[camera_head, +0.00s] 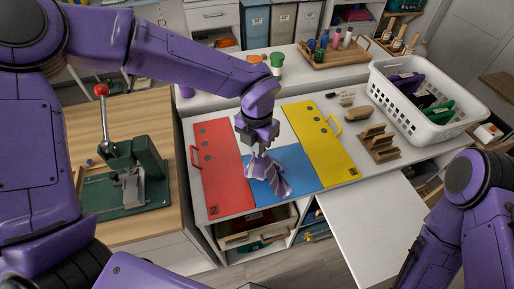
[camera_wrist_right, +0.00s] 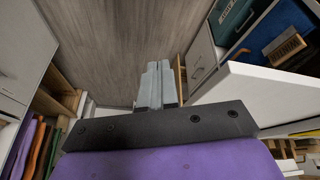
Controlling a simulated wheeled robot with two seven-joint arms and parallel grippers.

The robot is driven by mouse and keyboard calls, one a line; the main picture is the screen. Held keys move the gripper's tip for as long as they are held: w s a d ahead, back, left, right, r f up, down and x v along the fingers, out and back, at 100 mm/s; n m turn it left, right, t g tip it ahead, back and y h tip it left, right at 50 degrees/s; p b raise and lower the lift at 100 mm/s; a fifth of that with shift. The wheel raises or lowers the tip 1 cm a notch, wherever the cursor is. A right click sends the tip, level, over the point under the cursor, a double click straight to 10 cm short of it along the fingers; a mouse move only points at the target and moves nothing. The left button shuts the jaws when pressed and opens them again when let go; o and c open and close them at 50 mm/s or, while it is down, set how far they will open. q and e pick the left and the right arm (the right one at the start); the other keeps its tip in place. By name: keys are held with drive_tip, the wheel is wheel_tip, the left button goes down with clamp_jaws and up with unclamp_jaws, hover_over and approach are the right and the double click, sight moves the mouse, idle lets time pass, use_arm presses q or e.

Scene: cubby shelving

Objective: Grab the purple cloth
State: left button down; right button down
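A light purple cloth (camera_head: 270,178) hangs in folds below my left gripper (camera_head: 258,150) in the head view. The gripper points down over the blue panel, its fingers shut on the top of the cloth. The cloth's lower end spreads over the blue panel (camera_head: 303,164); I cannot tell whether it touches it. My right gripper (camera_wrist_right: 158,86) shows in the right wrist view with its grey fingers together and nothing between them, above the floor.
Red (camera_head: 222,166) and yellow (camera_head: 322,143) panels flank the blue one. A white basket (camera_head: 428,128) with dark purple, black and green items stands at right. A wooden rack (camera_head: 377,143) lies before it. A green lever press (camera_head: 130,175) stands on the left table.

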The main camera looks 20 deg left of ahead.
use_arm(q)
wheel_tip(320, 180, up, 10)
idle(0.3)
